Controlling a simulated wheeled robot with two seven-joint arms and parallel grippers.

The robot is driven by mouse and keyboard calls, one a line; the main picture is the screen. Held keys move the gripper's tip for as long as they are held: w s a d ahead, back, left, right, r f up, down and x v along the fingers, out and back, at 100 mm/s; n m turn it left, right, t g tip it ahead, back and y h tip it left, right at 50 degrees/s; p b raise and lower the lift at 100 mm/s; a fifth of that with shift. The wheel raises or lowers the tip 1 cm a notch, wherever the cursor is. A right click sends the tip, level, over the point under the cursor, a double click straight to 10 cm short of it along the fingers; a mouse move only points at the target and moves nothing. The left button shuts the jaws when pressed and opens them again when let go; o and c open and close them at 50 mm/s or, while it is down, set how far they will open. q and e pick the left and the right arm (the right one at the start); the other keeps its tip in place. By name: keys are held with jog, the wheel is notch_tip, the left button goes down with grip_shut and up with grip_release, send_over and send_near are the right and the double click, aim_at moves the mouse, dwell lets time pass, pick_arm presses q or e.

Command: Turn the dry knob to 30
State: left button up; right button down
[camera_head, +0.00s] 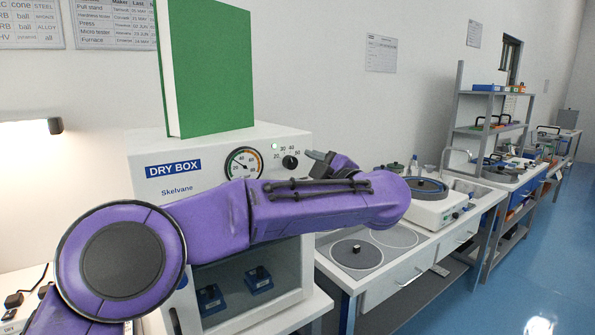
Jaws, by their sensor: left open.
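The white dry box (220,140) stands on the bench at the centre left, with a blue "DRY BOX" label. Its black dry knob (290,162) is on the upper right of the front panel, with 20, 30, 40 and 50 printed around it. The knob's pointer is too small to read. My purple left arm crosses in front of the box. My left gripper (318,158) is open, its dark fingers just right of the knob and apparently apart from it. The arm partly hides the gripper. My right gripper is not in view.
A tall green book-like block (210,70) stands on the box. A white machine with a round top (432,206) and a sink bench are to the right.

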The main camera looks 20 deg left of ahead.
pick_arm(q)
jog(key=v, duration=0.5)
jog(key=shift+s+d+b, duration=0.2)
jog(key=shift+b, duration=0.15)
